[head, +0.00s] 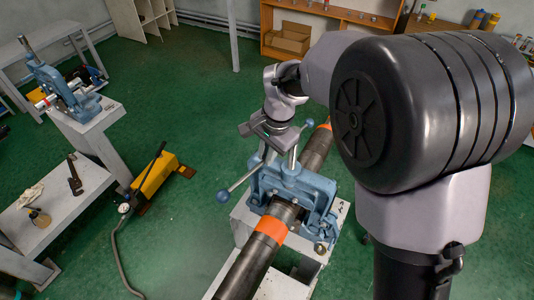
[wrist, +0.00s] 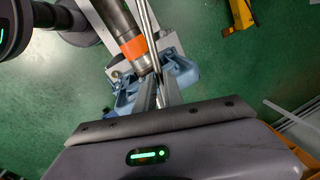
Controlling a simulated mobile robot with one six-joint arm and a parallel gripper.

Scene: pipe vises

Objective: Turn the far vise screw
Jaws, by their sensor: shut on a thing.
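A blue pipe vise (head: 318,190) stands on a white bench in the middle of the head view and also shows in the wrist view (wrist: 184,72). It clamps a dark pipe with orange bands (head: 245,272). Its screw handle is a metal bar with a blue-grey ball (head: 222,196) at its lower left end. My gripper (head: 266,153) points down at the top of this vise, shut on the screw handle; the exact contact is partly hidden. A second blue vise (head: 68,95) stands on a bench at the left.
A yellow pump (head: 155,176) with a hose lies on the green floor left of the vise bench. A low bench (head: 45,215) at the left holds a wrench (head: 74,175). Wooden shelves (head: 330,20) stand at the back. The floor in the upper middle is clear.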

